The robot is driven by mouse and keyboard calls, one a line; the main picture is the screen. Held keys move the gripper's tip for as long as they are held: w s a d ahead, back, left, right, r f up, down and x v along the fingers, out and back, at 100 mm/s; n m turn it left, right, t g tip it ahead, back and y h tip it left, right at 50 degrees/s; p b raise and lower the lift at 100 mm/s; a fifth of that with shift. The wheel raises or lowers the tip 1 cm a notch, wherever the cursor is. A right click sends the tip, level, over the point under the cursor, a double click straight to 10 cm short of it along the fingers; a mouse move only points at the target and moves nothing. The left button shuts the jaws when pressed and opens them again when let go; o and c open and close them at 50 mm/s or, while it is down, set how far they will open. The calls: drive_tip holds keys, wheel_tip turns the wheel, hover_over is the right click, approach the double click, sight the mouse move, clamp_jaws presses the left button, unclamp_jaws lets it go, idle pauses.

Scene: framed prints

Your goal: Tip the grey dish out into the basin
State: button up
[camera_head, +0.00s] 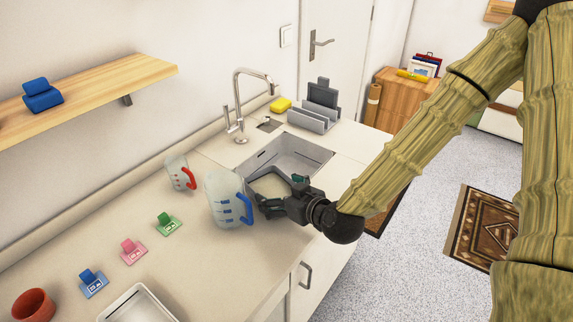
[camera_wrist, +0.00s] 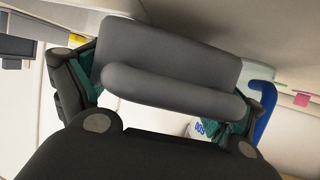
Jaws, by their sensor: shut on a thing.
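My gripper (camera_head: 281,196) is at the near edge of the basin (camera_head: 294,152), a grey sink set into the counter below the tap. In the wrist view my gripper (camera_wrist: 165,95) is shut on the grey dish (camera_wrist: 170,52), with its green-padded fingers at either side. The dish's smooth outer wall and a rounded ridge face the wrist camera. Its inside is hidden there. In the head view the dish is small and partly covered by my gripper, so its contents and exact tilt are unclear.
A clear jug with a blue handle (camera_head: 229,200) stands close left of my gripper. A red-handled jug (camera_head: 180,172) stands behind it. The tap (camera_head: 238,105), a yellow sponge (camera_head: 281,104) and a grey rack (camera_head: 314,115) are behind the basin. Small coloured label stands line the left counter.

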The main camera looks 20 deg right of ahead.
sight(286, 193)
drive_tip(key=shift+r, duration=0.1)
drive_tip(key=shift+w+d+r+g+p, duration=0.15)
drive_tip(key=shift+w+r+g+p, duration=0.25)
drive_tip(key=shift+p, duration=0.6)
drive_tip(key=p, duration=0.1)
drive_tip(key=d+r+m+p, duration=0.1)
drive_tip(key=shift+w+r+g+p, duration=0.25)
drive_tip(key=shift+w+g+p, duration=0.05)
drive_tip(key=shift+w+p, duration=0.1)
drive_tip(key=shift+w+d+f, duration=0.1)
drive_tip(key=shift+f, duration=0.05)
drive_tip(key=shift+w+d+m+g+y+p, duration=0.3)
drive_tip(key=shift+w+m+g+y+p, duration=0.1)
drive_tip(key=shift+w+m+g+p, duration=0.15)
drive_tip(key=shift+d+f, duration=0.1)
drive_tip(key=shift+d, duration=0.15)
drive_tip(key=shift+p, duration=0.3)
drive_tip(key=shift+w+a, duration=0.1)
drive_tip(key=shift+w, duration=0.15)
